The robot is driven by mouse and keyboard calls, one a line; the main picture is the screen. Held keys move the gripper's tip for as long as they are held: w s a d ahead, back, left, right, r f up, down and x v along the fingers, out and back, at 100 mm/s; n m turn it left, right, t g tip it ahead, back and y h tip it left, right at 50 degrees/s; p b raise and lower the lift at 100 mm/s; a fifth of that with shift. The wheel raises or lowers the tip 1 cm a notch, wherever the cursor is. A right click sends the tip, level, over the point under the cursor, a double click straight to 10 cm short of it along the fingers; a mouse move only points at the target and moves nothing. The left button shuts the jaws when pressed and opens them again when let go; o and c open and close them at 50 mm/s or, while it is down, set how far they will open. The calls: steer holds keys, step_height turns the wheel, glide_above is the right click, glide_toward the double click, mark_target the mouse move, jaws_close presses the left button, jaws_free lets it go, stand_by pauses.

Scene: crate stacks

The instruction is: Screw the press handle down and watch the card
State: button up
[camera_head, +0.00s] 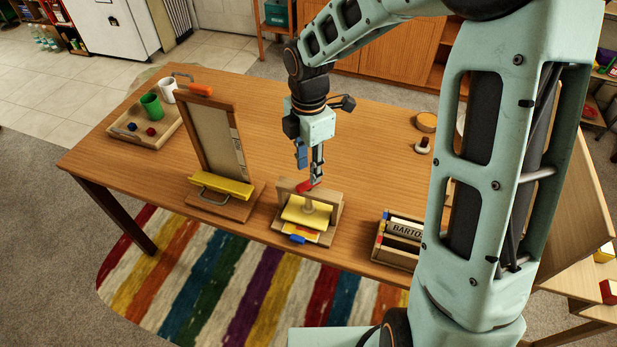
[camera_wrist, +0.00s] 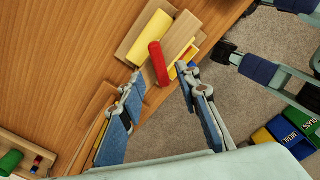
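The press (camera_head: 336,210) stands near the front edge of the table, with a wooden base, a yellow plate (camera_head: 318,216) and a pale central post. Its red handle (camera_head: 305,187) is on top. In the wrist view the red handle (camera_wrist: 158,63) lies tilted, its near end between my fingertips in the picture. My gripper (camera_head: 310,172) points down just above the handle. In the wrist view my gripper (camera_wrist: 162,77) is open; I cannot tell whether a finger touches the handle.
An upright wooden frame (camera_head: 221,140) with a yellow bar stands left of the press. A box of cards (camera_head: 394,259) stands to the right. A tray (camera_head: 167,132) with cups is at the far left. A small knobbed piece (camera_head: 423,146) stands behind. The table centre is clear.

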mark_target(309, 185)
steer(key=shift+f, duration=2.2)
steer(key=shift+c, duration=0.2)
jaws_close()
